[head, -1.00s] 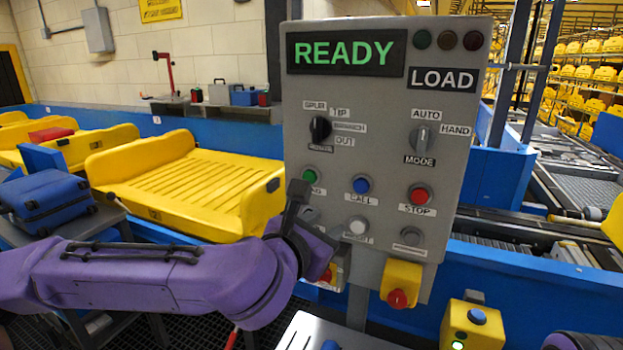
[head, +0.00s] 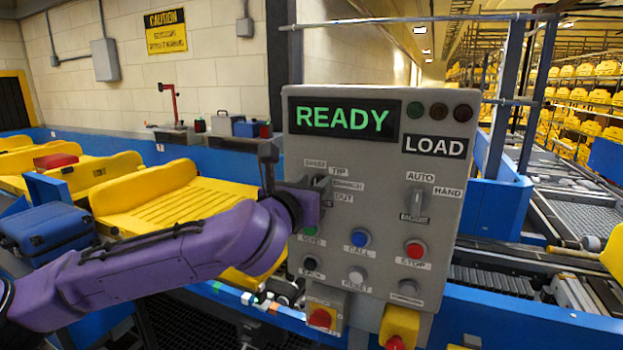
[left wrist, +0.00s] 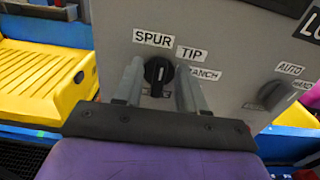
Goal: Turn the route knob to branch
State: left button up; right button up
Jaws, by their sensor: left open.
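The black route knob (left wrist: 158,70) is on the grey control panel (head: 385,150), with SPUR, TIP and BRANCH labels around its upper side. In the left wrist view its pale mark stands about upright, between the SPUR and TIP labels. My left gripper (left wrist: 160,84) is open, with one finger on each side of the knob; I cannot tell whether they touch it. In the head view the left gripper (head: 318,192) is at the panel's upper left and hides most of the knob. My right gripper is not in view.
The AUTO/HAND mode knob (head: 417,202) is to the right. Green, blue (head: 360,238) and red (head: 414,249) buttons sit below. Red emergency buttons (head: 321,317) are at the panel's bottom. The display (head: 345,118) reads READY. Yellow trays (head: 180,200) and a blue suitcase (head: 48,238) are left.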

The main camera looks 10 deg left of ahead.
pick_arm(q)
grip_shut()
jog(key=shift+s+d+f+m, duration=0.1)
jog(key=shift+d+f+m, duration=0.1)
jog(key=shift+m, duration=2.4)
jog(key=shift+d+f+m, duration=0.1)
jog(key=shift+d+m, duration=0.1)
jog(key=shift+m, duration=2.4)
jog(key=shift+s+d+f+m, duration=0.1)
jog(key=shift+d+f+m, duration=0.1)
jog(key=shift+m, duration=2.4)
